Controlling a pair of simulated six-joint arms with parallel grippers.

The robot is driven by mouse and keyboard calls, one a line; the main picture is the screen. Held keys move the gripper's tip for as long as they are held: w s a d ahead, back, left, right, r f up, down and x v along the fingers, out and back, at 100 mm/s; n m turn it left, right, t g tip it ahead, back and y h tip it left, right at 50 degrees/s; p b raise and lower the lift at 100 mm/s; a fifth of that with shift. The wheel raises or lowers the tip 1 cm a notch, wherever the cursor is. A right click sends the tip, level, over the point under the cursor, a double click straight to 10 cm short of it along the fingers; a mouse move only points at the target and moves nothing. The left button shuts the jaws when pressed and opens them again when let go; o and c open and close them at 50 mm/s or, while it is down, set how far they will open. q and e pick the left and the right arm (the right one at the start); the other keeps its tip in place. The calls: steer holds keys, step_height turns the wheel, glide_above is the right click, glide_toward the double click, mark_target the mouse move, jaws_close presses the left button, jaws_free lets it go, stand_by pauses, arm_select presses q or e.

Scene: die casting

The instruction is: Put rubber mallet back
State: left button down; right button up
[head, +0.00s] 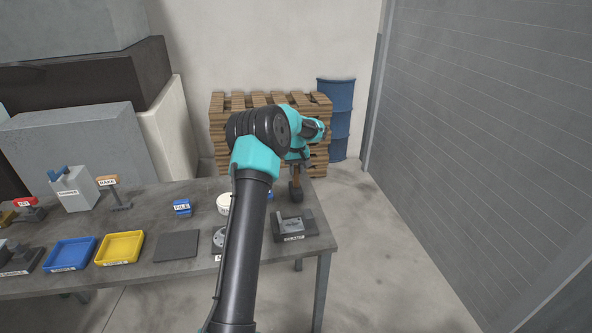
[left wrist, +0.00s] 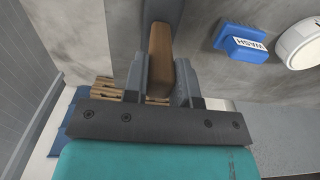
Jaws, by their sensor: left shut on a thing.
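The rubber mallet (head: 296,174) is held upright-looking in the head view, above the right end of the table, with a brown handle and a darker lower end. In the left wrist view its brown handle (left wrist: 160,52) lies between the two grey fingers. My left gripper (head: 299,157) is shut on it; its fingers also show in the left wrist view (left wrist: 160,88). The arm hides part of the table. I cannot tell whether the mallet touches the table. My right gripper is not in view.
A dark labelled holder with a grey metal piece (head: 292,225) sits near the table's right edge. A blue block labelled WASH (left wrist: 247,43) and a white round container (head: 224,204) stand nearby. A grey mat (head: 177,245), yellow tray (head: 120,248) and blue tray (head: 69,254) lie left.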

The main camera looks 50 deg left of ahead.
arm_select(q)
steer(key=shift+f, duration=0.15)
steer(key=c, duration=0.9)
jaws_free()
step_height(320, 180, up, 12)
steer(key=shift+r, duration=0.15)
